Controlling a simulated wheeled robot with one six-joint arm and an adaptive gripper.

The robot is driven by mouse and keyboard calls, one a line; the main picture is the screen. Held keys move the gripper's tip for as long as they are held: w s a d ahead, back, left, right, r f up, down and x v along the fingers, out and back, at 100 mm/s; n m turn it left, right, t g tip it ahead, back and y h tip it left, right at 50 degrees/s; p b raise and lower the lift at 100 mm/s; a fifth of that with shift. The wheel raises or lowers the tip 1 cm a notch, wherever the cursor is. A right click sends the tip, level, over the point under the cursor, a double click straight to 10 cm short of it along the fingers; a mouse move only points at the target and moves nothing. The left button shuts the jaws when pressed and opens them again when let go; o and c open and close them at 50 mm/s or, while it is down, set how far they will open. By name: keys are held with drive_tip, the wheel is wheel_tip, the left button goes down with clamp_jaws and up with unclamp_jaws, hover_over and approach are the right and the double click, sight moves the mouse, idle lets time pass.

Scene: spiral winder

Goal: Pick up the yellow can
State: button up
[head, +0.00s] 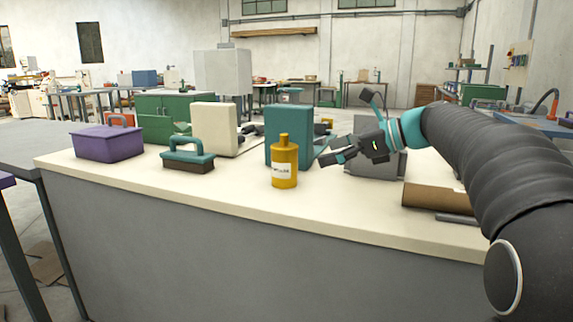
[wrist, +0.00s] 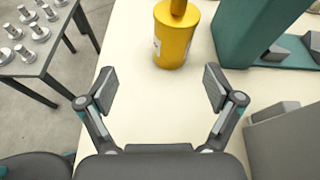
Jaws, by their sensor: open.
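The yellow can (head: 285,165) stands upright near the front edge of the cream worktop, with a narrow neck and a white label. My gripper (head: 322,152) is just to the right of the can in the head view, pointing left, open and empty. In the wrist view the yellow can (wrist: 174,36) is at the top, ahead of the two spread fingertips and slightly right of the middle between them (wrist: 160,90). The can is apart from both fingers. Its top is cut off by that frame's upper edge.
A teal block-shaped stand (head: 275,125) is close behind the can. A teal-handled brush (head: 188,155), a purple box (head: 106,143) and a cream panel (head: 214,130) stand to the left. A brown piece (head: 432,196) lies to the right. The worktop (head: 235,188) left of the can is clear.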

sight(284, 154)
drive_tip(key=shift+m+y, duration=0.5)
drive_tip(key=w+a, duration=0.1)
drive_tip(key=a, duration=0.1)
drive_tip(key=w+a, duration=0.1)
drive_tip(key=w, duration=0.1)
drive_tip(key=w+a, duration=0.1)
drive_tip(key=a, duration=0.1)
drive_tip(key=shift+w+a+f, duration=0.3)
drive_tip(key=shift+f+b+x, duration=0.15)
drive_tip(key=shift+x, duration=1.2)
drive_tip(key=shift+f+b+x, duration=0.15)
drive_tip(key=shift+x, duration=1.2)
drive_tip(key=shift+d, duration=0.15)
drive_tip(key=c, duration=1.4)
